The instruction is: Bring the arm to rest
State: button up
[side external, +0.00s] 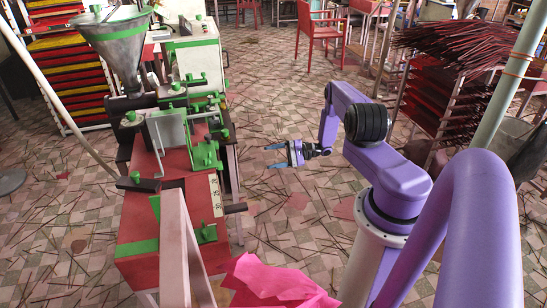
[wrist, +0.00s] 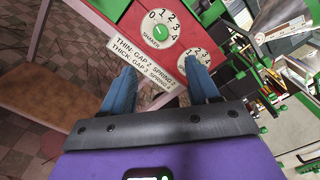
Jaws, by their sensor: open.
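My gripper (side external: 276,156) is in the side external view, at the end of my purple arm. It is level above the tiled floor, to the right of the red and green extruder (side external: 143,225), and points left toward it. The two blue fingers are apart with nothing between them. In the wrist view my gripper (wrist: 160,85) is also open and empty. Beyond its fingers is the extruder's red panel (wrist: 188,22), with a white numbered dial (wrist: 160,29) marked "SHAKER" and a label (wrist: 142,62) about gap and spring. I cannot see the fingers touching the machine.
A metal hopper (side external: 115,45) tops the extruder. Pink paper (side external: 275,283) lies at the bottom, near my base. Racks of dark red incense sticks (side external: 445,85) stand at the right, a red chair (side external: 321,35) at the back. Sticks litter the open floor (side external: 290,205) between machine and arm.

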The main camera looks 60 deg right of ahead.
jog(key=shift+a, duration=0.1)
jog(key=w+a+r+n+g+y, duration=0.1)
jog(key=a+r+n+g, duration=0.45)
jog(key=a+g, duration=0.2)
jog(key=w+a+r+n+g, duration=0.2)
jog(key=a+r+n+g, duration=0.3)
jog(key=a, duration=0.4)
jog(key=s+a+r+n+g+h, duration=0.65)
jog(key=s+a+r, duration=0.25)
jog(key=a, duration=0.2)
jog(key=s+a+r+n+t+h, duration=0.1)
jog(key=s+r+n+t+h, duration=0.2)
jog(key=s+n, duration=0.3)
jog(key=s+a+r+n+t+h, duration=0.1)
jog(key=s+r+n+t+h, duration=0.2)
jog(key=s, duration=1.1)
jog(key=shift+s+r+n+h, duration=0.2)
jog(key=shift+r+n+h, duration=0.25)
jog(key=shift+r+n, duration=1)
